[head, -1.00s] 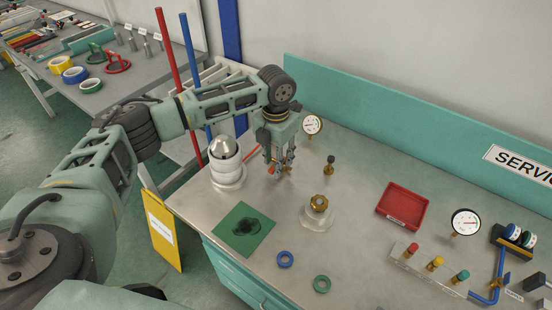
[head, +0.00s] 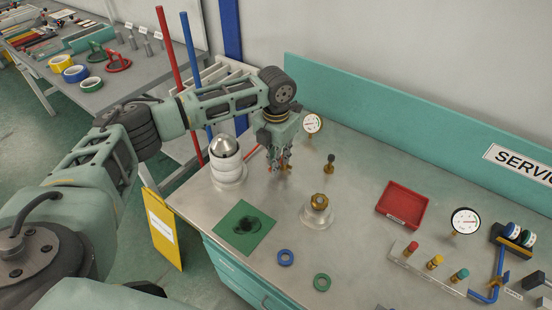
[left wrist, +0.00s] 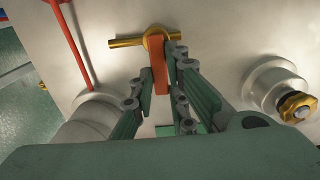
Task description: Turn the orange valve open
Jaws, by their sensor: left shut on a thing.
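The orange valve handle (left wrist: 160,78) shows in the left wrist view as a flat orange lever, reaching from a round brass hub down between my fingers. A brass pipe (left wrist: 124,42) runs sideways through that hub. My left gripper (left wrist: 170,88) is shut on the orange handle, with a finger on each side of it. In the head view my left gripper (head: 279,168) points down at the bench's back left part and hides most of the valve. My right gripper is not in view.
A white cylinder with a metal dome (head: 226,160) stands close left of the gripper. A brass knob on a round base (head: 319,202) stands to the right. A pressure gauge (head: 312,124) and a small dark-topped fitting (head: 330,161) are behind. A red tray (head: 402,207) lies farther right.

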